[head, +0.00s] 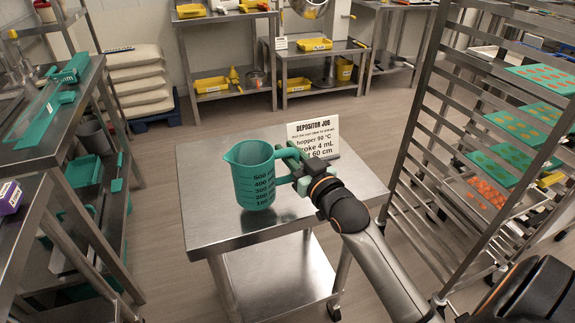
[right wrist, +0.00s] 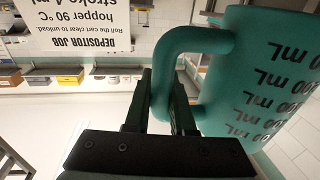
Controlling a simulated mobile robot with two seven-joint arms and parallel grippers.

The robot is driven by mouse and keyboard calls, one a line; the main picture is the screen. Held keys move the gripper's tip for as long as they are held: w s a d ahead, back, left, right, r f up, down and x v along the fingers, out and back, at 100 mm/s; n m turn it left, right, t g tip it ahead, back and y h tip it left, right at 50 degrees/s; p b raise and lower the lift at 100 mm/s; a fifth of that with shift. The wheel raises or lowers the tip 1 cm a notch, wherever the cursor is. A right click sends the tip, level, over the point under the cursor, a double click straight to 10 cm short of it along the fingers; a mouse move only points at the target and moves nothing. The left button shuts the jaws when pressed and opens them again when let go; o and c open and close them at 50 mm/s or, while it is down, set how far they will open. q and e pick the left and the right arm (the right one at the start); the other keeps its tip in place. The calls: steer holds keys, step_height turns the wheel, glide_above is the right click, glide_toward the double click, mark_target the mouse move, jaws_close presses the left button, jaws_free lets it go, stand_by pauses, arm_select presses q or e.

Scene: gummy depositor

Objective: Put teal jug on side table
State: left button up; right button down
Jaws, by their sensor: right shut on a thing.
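The teal jug (head: 254,180) is upright over the steel side table (head: 225,222) in the head view, with its spout to the left and dark volume marks on its side. I cannot tell whether its base touches the tabletop. My right gripper (head: 291,172) comes in from the right and is shut on the jug's handle. In the right wrist view the fingers close around the handle (right wrist: 190,40), beside the marked wall of the jug (right wrist: 270,80). My left gripper is not in view.
A white sign card (head: 318,135) stands at the back of the tabletop, close behind the gripper. A tall tray rack (head: 420,110) is to the right. Steel shelving with teal items (head: 75,70) is to the left. The tabletop's front and right areas are bare.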

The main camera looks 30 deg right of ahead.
steer(key=shift+w+a+f+b, duration=0.1)
steer(key=shift+f+b, duration=0.35)
steer(key=shift+f, duration=1.25)
steer(key=shift+f, duration=0.15)
steer(key=c, duration=0.8)
jaws_free()
steer(key=shift+o, duration=0.2)
steer(key=shift+r, duration=0.2)
steer(key=shift+s+f, duration=0.15)
steer(key=shift+s, duration=0.2)
steer(key=s, duration=1.1)
steer(key=shift+s+a+p, duration=0.15)
steer(key=shift+a+p, duration=0.15)
steer(key=shift+a, duration=0.1)
